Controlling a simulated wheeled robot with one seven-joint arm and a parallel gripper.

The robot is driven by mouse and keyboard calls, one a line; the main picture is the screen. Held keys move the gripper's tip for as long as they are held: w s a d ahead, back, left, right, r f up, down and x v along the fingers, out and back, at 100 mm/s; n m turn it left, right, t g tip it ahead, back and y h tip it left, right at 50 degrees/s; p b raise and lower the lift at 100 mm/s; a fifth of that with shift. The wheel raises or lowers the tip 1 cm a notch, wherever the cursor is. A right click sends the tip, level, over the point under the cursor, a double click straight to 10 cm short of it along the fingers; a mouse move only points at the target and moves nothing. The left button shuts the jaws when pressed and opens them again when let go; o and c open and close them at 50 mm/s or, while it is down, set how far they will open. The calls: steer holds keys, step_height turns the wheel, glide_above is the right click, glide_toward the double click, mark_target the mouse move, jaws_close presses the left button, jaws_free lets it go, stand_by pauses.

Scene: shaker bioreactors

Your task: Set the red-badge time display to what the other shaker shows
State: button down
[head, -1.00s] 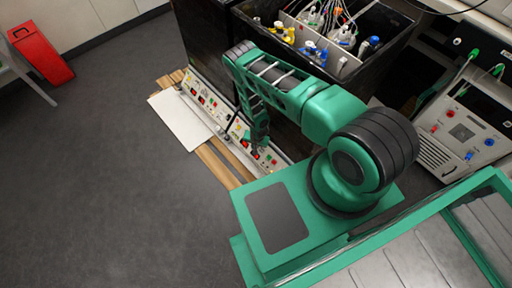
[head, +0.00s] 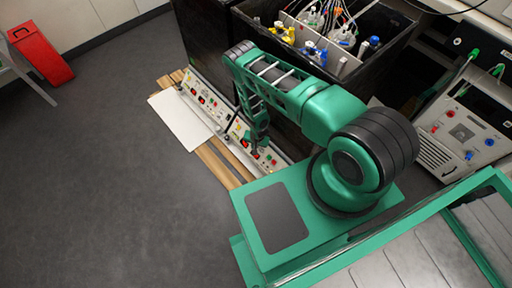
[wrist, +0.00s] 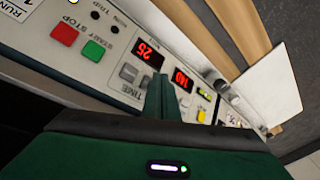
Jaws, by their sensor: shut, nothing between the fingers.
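My gripper (wrist: 160,97) is shut and empty, its fingertips close over the panel beside the grey buttons marked TIME (wrist: 128,73). I cannot tell whether they touch. Next to those buttons is a red-lit display (wrist: 147,54) that seems to read 25. A second red display (wrist: 182,80) seems to read 140. In the head view, my gripper (head: 258,144) is over the nearer shaker panel (head: 270,158). The other shaker panel (head: 205,97) is farther left, its red digits too small to read. I cannot make out a red badge.
A green button (wrist: 93,51) and a red button (wrist: 64,34) sit on the same panel. A white board (head: 180,118) lies beside the panels on wooden slats (head: 215,160). Black tubs (head: 345,85) with bottles stand behind.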

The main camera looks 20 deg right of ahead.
steer(key=shift+d+f, duration=0.1)
stand_by(0.7)
steer(key=shift+w+d+f, duration=0.15)
steer(key=shift+d, duration=0.05)
steer(key=shift+d+f, duration=0.25)
steer(key=shift+d, duration=0.05)
stand_by(1.0)
steer(key=shift+a+r, duration=0.55)
steer(key=shift+a, duration=0.05)
stand_by(0.4)
steer(key=a+r, duration=0.1)
steer(key=s+a+r, duration=0.1)
steer(key=a+r, duration=0.1)
steer(key=shift+s+a+r, duration=0.2)
steer(key=shift+a, duration=0.1)
stand_by(0.9)
